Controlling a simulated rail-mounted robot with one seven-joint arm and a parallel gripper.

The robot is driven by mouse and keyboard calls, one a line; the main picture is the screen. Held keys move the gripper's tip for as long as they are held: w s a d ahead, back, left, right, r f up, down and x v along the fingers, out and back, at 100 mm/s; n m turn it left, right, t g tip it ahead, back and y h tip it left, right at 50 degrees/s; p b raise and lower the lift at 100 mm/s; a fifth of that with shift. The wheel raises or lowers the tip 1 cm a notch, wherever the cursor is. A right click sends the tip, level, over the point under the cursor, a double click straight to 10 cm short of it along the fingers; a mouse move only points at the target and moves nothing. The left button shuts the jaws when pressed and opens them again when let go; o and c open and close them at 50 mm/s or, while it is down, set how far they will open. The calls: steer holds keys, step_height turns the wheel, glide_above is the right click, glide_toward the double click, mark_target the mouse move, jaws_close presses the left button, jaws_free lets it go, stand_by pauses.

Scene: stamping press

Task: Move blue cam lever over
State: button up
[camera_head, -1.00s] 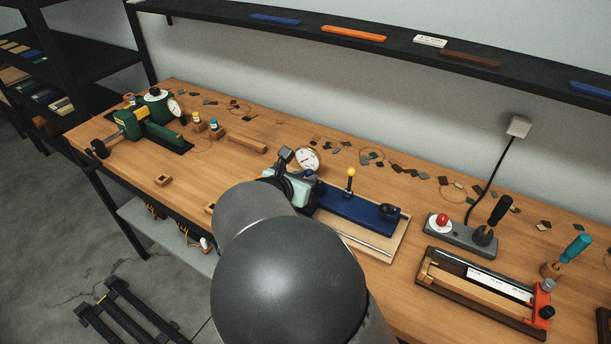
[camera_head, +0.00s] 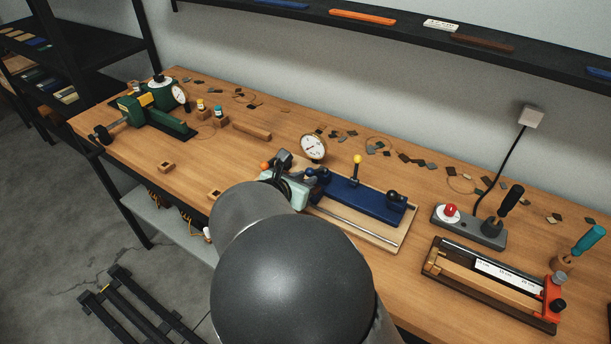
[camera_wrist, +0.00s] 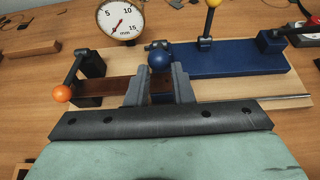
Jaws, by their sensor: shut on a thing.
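The blue cam lever's round knob (camera_wrist: 159,59) is between the two fingers of my gripper (camera_wrist: 160,85) in the wrist view, at the left end of a dark blue block (camera_wrist: 230,60). My gripper is shut on this knob; the lever's lower part is hard to make out behind the fingers. In the head view the blue knob (camera_head: 311,174) shows just right of my pale green gripper body (camera_head: 296,195), and my arm hides part of the fixture. A lever with an orange knob (camera_wrist: 61,93) stands to the left, and one with a yellow knob (camera_wrist: 213,3) stands behind on the block.
A round dial gauge (camera_head: 313,147) stands behind the fixture. The wooden base plate (camera_head: 397,236) carries a steel rod (camera_head: 350,232). A grey switch box (camera_head: 470,229) and a red-ended tool (camera_head: 553,298) are to the right. A green press (camera_head: 150,110) stands far left.

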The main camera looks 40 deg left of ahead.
steer(key=shift+s+f, duration=0.15)
steer(key=shift+f, duration=0.05)
jaws_close()
steer(key=shift+s+d+f+b, duration=0.1)
steer(key=shift+s+f+b, duration=0.2)
steer(key=shift+f+b, duration=0.25)
steer(key=shift+s+f+b, duration=0.25)
steer(key=shift+f+b, duration=0.15)
steer(key=shift+f, duration=0.2)
steer(key=shift+o, duration=1.7)
jaws_free()
steer(key=b+v, duration=0.1)
steer(key=v, duration=1.6)
steer(key=shift+s+r+b, duration=0.2)
steer(key=shift+b, duration=0.15)
